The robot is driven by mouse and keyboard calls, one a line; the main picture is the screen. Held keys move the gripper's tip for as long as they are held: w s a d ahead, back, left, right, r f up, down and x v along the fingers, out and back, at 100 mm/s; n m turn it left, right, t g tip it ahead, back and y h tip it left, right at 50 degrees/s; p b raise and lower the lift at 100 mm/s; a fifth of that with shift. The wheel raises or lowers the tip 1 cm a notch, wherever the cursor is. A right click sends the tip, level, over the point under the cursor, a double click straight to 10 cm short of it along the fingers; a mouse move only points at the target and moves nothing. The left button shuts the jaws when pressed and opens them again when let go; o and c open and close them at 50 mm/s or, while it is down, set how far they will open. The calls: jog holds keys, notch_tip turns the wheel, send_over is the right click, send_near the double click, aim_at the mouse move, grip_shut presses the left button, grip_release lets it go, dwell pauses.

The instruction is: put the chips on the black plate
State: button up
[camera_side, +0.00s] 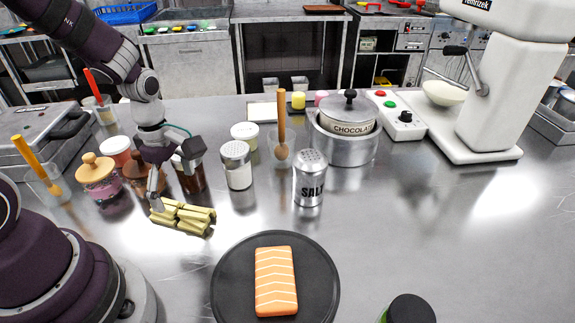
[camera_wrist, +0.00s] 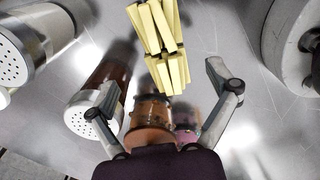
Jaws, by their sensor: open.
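The chips (camera_side: 183,216) are a small stack of pale yellow sticks on the steel counter, left of the black plate. They also show at the top middle of the wrist view (camera_wrist: 158,42). The black plate (camera_side: 226,285) is round and lies at the front middle, with an orange salmon piece with white stripes (camera_side: 276,281) on it. My gripper (camera_side: 172,190) is open and empty, close to the far side of the chips. In the wrist view its fingers (camera_wrist: 168,80) are spread apart, with the chips mostly beyond the fingertips. I cannot tell whether a finger touches them.
Jars (camera_side: 98,177), a brown-filled shaker (camera_side: 190,174), a white shaker (camera_side: 237,165) and a salt shaker (camera_side: 309,178) stand around and behind the chips. A chocolate pot (camera_side: 345,140) and a white mixer (camera_side: 490,100) are farther back. The counter between chips and plate is clear.

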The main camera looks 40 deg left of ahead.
aim_at(179, 207)
jog(key=f, duration=0.5)
jog(key=shift+s, duration=0.25)
jog(key=c, duration=1.3)
jog(key=shift+o, duration=0.2)
notch_tip(179, 207, up, 9)
jog(key=shift+w+d+r+m, duration=0.3)
jog(key=shift+d+m, duration=0.15)
jog(key=shift+d, duration=0.1)
jog(key=shift+w+d+r+m, duration=0.3)
jog(key=shift+d+m, duration=0.15)
jog(key=shift+d, duration=0.05)
jog(key=d+r+m, duration=0.1)
jog(key=d+m, duration=1.1)
jog(key=d, duration=0.8)
jog(key=f, duration=0.7)
jog(key=shift+s+a+f, duration=0.1)
jog(key=shift+s+f, duration=0.1)
jog(key=shift+s, duration=0.05)
